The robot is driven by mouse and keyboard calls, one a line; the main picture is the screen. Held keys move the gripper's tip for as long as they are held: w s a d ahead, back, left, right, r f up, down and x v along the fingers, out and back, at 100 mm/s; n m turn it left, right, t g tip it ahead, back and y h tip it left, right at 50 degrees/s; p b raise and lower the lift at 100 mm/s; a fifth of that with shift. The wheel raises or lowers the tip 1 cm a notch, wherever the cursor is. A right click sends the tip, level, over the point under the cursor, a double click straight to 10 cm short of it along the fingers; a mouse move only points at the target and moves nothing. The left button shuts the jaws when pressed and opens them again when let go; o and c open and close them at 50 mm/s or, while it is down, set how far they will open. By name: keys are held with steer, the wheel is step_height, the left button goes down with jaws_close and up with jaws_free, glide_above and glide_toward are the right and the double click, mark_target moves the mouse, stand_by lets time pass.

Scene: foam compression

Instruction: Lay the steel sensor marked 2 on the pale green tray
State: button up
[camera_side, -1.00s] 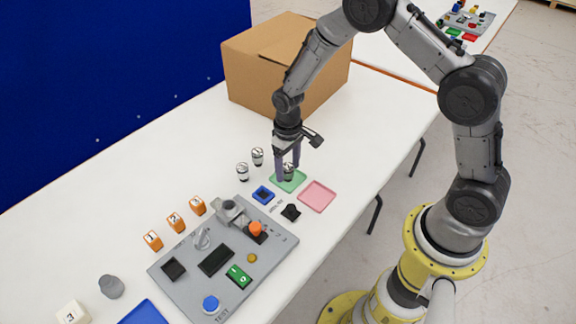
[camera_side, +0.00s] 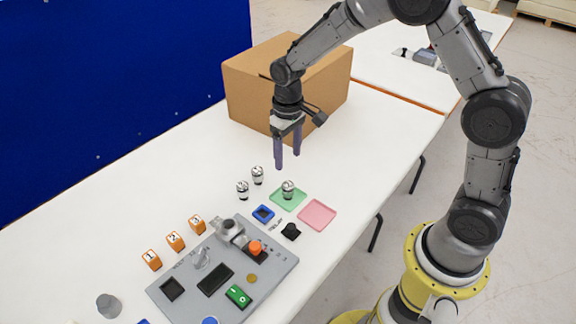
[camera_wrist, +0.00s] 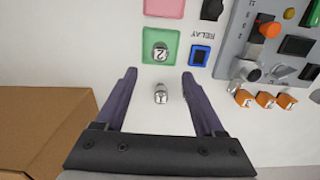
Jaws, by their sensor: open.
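The steel sensor marked 2 (camera_wrist: 160,52) stands on the pale green tray (camera_wrist: 151,38) in the wrist view. In the side view the same sensor (camera_side: 288,190) is upright on the green tray (camera_side: 276,199). My gripper (camera_side: 288,164) is open and empty, raised above the table behind the tray. In the wrist view its two fingers (camera_wrist: 160,75) are spread wide, with another steel sensor (camera_wrist: 161,94) showing on the table between them. The two other steel sensors, a nearer one (camera_side: 243,190) and a farther one (camera_side: 257,175), stand left of the tray in the side view.
A pink tray (camera_side: 317,215) lies right of the green one. A blue square holder (camera_side: 263,214) and a black part (camera_side: 291,231) are in front. A grey test panel (camera_side: 275,272) and orange numbered blocks (camera_side: 175,240) lie nearer. A cardboard box (camera_side: 250,95) stands behind my gripper.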

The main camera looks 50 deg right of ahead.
steer(key=s+r+t, duration=0.4)
steer(key=s+r, duration=1.3)
steer(key=s+t, duration=0.1)
steer(key=s, duration=0.7)
steer(key=shift+d+r+t, duration=0.15)
steer(key=shift+d+t, duration=0.1)
steer(key=shift+t, duration=0.05)
